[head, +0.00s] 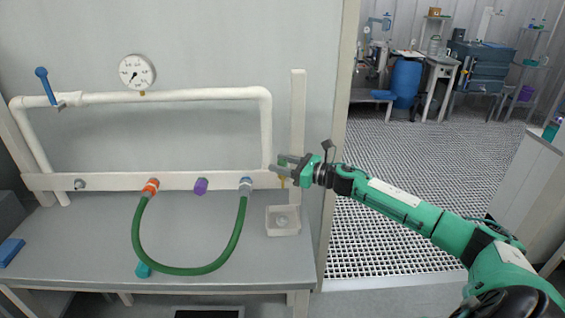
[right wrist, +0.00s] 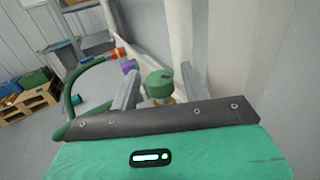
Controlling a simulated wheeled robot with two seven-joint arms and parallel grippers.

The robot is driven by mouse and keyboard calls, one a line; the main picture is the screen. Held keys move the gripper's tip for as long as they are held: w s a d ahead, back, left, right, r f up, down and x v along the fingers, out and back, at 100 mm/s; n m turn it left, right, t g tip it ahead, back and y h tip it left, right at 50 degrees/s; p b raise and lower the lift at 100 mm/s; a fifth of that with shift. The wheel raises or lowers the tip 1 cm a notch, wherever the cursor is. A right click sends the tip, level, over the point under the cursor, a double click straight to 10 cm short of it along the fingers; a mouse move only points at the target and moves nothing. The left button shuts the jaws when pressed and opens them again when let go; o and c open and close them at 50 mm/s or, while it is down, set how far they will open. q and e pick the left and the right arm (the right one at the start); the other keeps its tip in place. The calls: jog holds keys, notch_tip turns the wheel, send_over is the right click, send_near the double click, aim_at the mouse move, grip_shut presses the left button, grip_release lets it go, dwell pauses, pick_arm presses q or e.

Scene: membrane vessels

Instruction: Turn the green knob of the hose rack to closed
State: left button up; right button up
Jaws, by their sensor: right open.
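The hose rack is a white rail (head: 110,181) with couplings along it, on a frame of white pipe. The green knob (right wrist: 159,84) shows in the right wrist view as a round cap between the two fingers of my right gripper (right wrist: 160,74). The fingers are open, one on each side; I cannot tell whether either touches it. My left gripper is not in view.
A green hose (head: 186,271) loops from the orange coupling (head: 150,186) to the grey coupling (head: 246,184). A purple coupling (head: 201,186) sits between them. A clear box (head: 283,225) stands below the spout. A gauge (head: 137,72) and blue-handled valve (head: 45,85) are upper left.

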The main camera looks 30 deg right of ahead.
jog(key=shift+c, duration=0.2)
jog(key=c, duration=0.9)
